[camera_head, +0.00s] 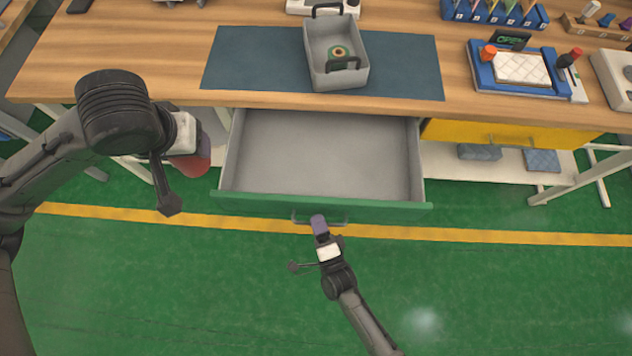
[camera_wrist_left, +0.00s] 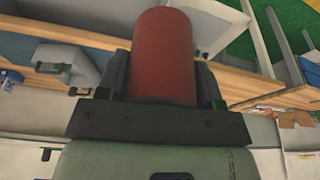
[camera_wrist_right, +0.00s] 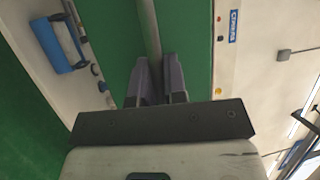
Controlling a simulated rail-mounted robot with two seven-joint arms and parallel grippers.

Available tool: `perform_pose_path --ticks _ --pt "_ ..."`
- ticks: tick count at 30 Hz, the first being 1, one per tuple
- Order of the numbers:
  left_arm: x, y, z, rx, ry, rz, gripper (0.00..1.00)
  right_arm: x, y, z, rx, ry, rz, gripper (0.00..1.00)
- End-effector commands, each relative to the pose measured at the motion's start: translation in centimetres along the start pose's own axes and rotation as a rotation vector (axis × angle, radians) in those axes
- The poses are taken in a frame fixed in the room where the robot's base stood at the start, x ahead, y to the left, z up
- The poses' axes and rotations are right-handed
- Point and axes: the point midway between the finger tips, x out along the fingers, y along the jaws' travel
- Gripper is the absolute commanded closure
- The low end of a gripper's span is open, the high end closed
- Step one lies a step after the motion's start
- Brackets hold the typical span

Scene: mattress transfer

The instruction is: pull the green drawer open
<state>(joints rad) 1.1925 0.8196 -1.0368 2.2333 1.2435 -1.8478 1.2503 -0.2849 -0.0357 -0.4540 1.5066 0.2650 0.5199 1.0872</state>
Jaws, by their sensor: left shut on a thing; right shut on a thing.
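The green drawer (camera_head: 375,208) stands far out from under the workbench, its grey inside open and empty. Its handle (camera_head: 300,216) is a grey bar on the front, which also shows in the right wrist view (camera_wrist_right: 149,35). My right gripper (camera_head: 319,222) is at the middle of the handle. In the right wrist view its fingers (camera_wrist_right: 157,80) are shut around the bar. My left gripper (camera_wrist_left: 163,80) is shut on a red cylinder (camera_wrist_left: 165,45), left of the drawer. The cylinder is partly hidden behind the arm in the head view (camera_head: 198,164).
A grey bin (camera_head: 317,45) with handles stands on a blue mat (camera_head: 405,70) on the workbench (camera_head: 160,60). A yellow drawer (camera_head: 460,132) is shut at the right. Blue-grey blocks (camera_head: 541,160) lie on the shelf below. The green floor in front is clear.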

Motion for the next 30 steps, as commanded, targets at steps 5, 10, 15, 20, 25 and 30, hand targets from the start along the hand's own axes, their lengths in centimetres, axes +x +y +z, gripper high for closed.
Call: perform_pose_path --ticks 5,10,15,20,25,30 --pt "-0.5 0.0 -0.1 0.0 0.001 0.0 0.71 -1.2 -0.4 0.5 0.0 -0.001 -0.002 1.0" --pt "-0.5 0.0 -0.1 0.0 0.001 0.0 0.71 -1.5 -0.4 0.7 0.0 -0.001 -0.002 1.0" --pt "-0.5 0.0 -0.1 0.0 0.001 0.0 0.71 -1.5 -0.3 0.7 0.0 -0.001 -0.002 1.0" --pt "-0.5 0.0 -0.1 0.0 0.001 0.0 0.71 -1.5 -0.3 0.7 0.0 -0.001 -0.001 0.81" --pt "-0.5 0.0 -0.1 0.0 0.001 0.0 0.71 -1.5 -0.3 0.6 0.0 -0.001 -0.001 0.78" --pt "-0.5 0.0 -0.2 0.0 0.001 0.0 0.71 -1.9 -0.3 0.6 0.0 -0.001 0.001 0.78"
